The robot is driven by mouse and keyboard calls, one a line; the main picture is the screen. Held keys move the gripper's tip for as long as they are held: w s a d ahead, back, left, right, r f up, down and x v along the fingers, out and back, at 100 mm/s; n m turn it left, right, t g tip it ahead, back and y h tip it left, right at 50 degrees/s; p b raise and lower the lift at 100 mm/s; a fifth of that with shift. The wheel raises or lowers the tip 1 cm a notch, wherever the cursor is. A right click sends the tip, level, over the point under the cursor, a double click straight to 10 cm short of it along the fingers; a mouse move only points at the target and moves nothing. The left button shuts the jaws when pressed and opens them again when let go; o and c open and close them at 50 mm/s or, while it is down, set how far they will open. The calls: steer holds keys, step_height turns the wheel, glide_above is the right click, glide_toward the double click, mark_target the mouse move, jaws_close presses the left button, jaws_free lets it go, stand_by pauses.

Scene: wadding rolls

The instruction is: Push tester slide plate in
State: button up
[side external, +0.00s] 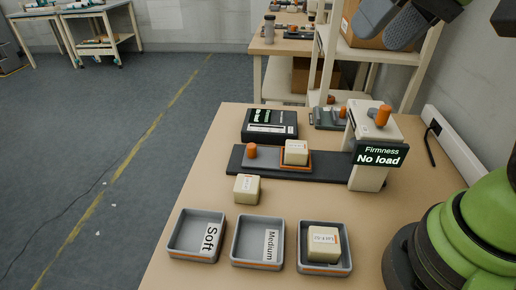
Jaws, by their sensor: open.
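The tester (368,178) stands at the right of the table, its sign (380,154) reading "Firmness No load". Its dark base rail (330,172) runs left from under the tester head. The slide plate (272,165), with an orange rim and an orange knob (251,151) at its left, sits on the rail to the left of the head. A pale wadding roll (296,150) rests on the plate. My gripper (388,25) is at the upper right, high above and apart from the tester. It is open, with nothing seen between its grey fingers.
A loose roll (246,188) lies in front of the rail. Trays marked Soft (178,246) and Medium (240,251) stand at the front; a third tray (305,266) holds a roll (322,243). A black device (270,124) and a grey fixture (326,119) sit behind the rail.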

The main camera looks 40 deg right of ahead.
steer(key=w+f+g, duration=0.2)
steer(key=w, duration=0.8)
steer(key=g+h, duration=0.2)
steer(key=g, duration=0.2)
glide_above(252, 145)
step_height(252, 145, down, 19)
steer(key=shift+f, duration=0.1)
step_height(252, 145, down, 10)
steer(key=shift+r, duration=0.1)
jaws_close()
